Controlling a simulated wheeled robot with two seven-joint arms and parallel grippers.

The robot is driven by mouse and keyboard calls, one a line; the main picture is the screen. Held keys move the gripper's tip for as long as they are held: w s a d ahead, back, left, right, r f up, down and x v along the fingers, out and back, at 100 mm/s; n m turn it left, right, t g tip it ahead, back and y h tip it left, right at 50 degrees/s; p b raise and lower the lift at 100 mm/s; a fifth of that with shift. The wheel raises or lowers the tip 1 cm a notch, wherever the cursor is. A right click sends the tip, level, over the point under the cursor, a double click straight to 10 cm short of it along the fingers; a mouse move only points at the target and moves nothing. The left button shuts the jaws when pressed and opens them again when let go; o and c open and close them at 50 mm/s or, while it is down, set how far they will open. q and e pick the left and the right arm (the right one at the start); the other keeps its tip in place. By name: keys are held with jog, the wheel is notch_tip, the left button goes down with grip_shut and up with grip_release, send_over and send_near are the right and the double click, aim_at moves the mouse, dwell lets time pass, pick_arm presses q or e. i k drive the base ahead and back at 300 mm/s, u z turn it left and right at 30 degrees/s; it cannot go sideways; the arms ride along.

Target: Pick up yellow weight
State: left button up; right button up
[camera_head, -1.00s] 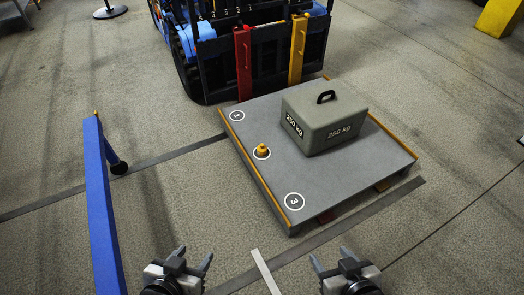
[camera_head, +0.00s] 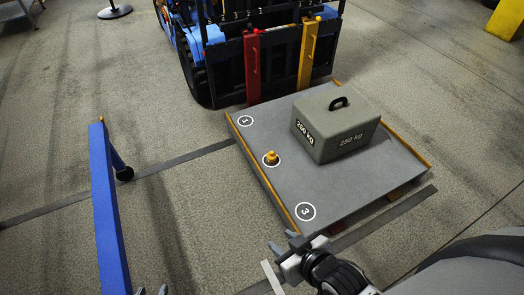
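The yellow weight (camera_head: 271,157) is small and knobbed. It stands upright in a white-ringed spot near the left edge of the grey platform (camera_head: 333,195). My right gripper (camera_head: 283,241) is near the platform's front corner, below the 3 mark, apart from the weight. Its fingers point up and left, with a gap between them and nothing held. Only the fingertips of my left gripper (camera_head: 151,291) show at the bottom edge, spread apart and empty. The rest of it is out of frame.
A grey 250 kg block (camera_head: 335,123) with a black handle sits on the platform, right of the weight. A red post (camera_head: 252,68) and a yellow post (camera_head: 307,55) rise behind at a blue forklift. A blue beam (camera_head: 106,215) stands left, with open floor between.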

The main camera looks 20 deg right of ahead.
aim_at(271, 156)
jog(key=i, duration=3.6)
jog(key=z, duration=2.9)
